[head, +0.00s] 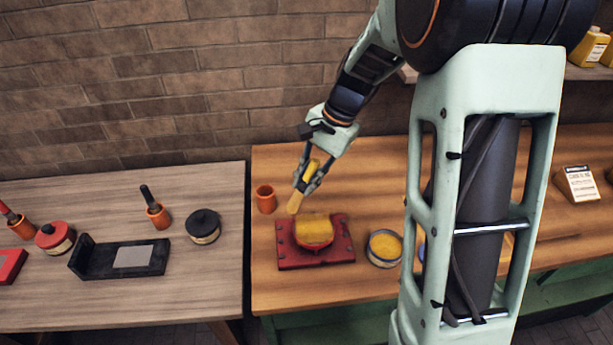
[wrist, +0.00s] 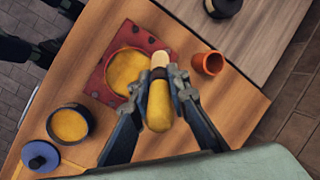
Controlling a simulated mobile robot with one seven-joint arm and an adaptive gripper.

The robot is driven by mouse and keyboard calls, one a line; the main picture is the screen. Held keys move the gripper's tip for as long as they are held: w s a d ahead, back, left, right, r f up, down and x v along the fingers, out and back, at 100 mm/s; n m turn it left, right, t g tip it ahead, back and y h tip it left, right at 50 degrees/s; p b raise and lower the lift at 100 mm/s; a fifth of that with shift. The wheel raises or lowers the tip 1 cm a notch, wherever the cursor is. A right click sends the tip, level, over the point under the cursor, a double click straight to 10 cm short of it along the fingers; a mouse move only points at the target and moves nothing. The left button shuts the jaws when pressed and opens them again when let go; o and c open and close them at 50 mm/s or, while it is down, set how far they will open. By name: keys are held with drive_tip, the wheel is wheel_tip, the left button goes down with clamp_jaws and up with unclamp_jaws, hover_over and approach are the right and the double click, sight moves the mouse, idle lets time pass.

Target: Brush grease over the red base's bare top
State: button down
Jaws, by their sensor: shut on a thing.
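The red base (head: 290,258) lies on the wooden bench. Yellow grease (head: 314,229) covers most of its raised round top. The base also shows in the wrist view (wrist: 101,83), with the yellow round (wrist: 124,70) rimmed in red. My gripper (head: 306,184) is shut on the brush (wrist: 160,106) by its yellow handle. The brush has a dark band and a pale tip, which lies over the right edge of the yellow round in the wrist view. In the head view the brush is tilted above the base's back edge; I cannot tell whether it touches.
An open grease tin (head: 385,249) stands right of the base, its blue lid (wrist: 38,157) beside it. An orange cup (head: 266,199) stands behind left. The left bench holds a black tray (head: 92,259), a black tin (head: 204,226) and brushes in cups. A brick wall stands behind.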

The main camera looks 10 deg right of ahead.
drive_tip(key=shift+r+p, duration=1.1)
drive_tip(key=shift+r, duration=0.75)
drive_tip(key=shift+s, duration=0.1)
drive_tip(key=s+r+t+b, duration=0.2)
drive_tip(key=s+r+b, duration=0.15)
drive_tip(key=s, duration=0.25)
drive_tip(key=shift+h, duration=0.3)
wheel_tip(320, 180, down, 4)
drive_tip(key=b, duration=0.3)
drive_tip(key=shift+w+a+f, duration=0.1)
drive_tip(key=shift+a+f, duration=0.05)
drive_tip(key=shift+f, duration=0.05)
